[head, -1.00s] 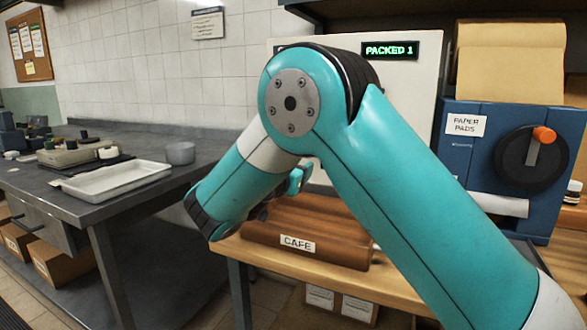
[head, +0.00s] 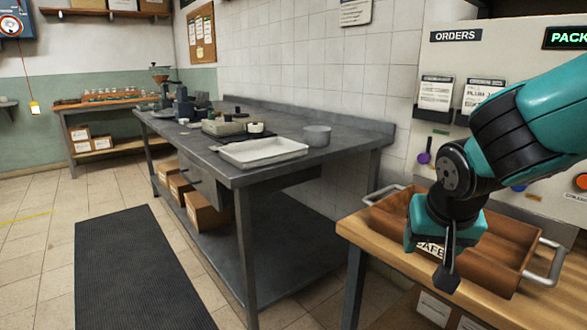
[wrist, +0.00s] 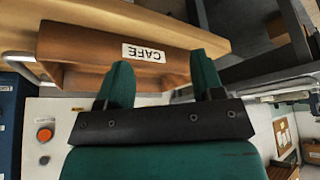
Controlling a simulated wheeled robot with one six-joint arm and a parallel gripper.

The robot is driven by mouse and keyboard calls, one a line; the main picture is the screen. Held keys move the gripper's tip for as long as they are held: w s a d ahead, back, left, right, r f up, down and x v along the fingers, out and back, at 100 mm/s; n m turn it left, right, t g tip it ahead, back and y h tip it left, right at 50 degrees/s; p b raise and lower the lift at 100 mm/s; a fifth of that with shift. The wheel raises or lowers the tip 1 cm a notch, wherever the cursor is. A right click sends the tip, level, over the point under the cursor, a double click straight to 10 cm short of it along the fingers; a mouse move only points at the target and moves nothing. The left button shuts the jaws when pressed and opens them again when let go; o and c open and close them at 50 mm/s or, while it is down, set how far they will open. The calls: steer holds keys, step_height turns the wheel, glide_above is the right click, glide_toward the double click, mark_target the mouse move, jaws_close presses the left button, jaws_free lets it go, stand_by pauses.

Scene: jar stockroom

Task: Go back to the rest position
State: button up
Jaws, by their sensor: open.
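My gripper (head: 447,262) hangs at the right of the head view, in front of the wooden tray labelled CAFE (head: 520,285). In the wrist view my gripper (wrist: 160,78) shows two green fingers spread apart with nothing between them. The CAFE tray (wrist: 80,50) lies beyond the fingertips there, its label upside down. The tray stands on a wooden-topped table and has a metal handle at its right end. My arm hides part of the tray and the wall behind it.
A black floor mat (head: 135,270) lies at left. The floor around it is clear.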

steer(key=s+a+r+n+g+y, duration=0.1)
steer(key=s+a+n+g+y, duration=0.3)
steer(key=s, duration=0.6)
steer(key=s+a+r+n+g+y, duration=0.15)
steer(key=s+a+n, duration=0.35)
steer(key=s, duration=0.5)
step_height(320, 180, up, 16)
steer(key=d+p, duration=0.1)
steer(key=p, duration=1.5)
steer(key=shift+d+p, duration=0.15)
steer(key=shift+p, duration=0.25)
steer(key=shift+w+t, duration=0.1)
steer(key=shift+t, duration=0.15)
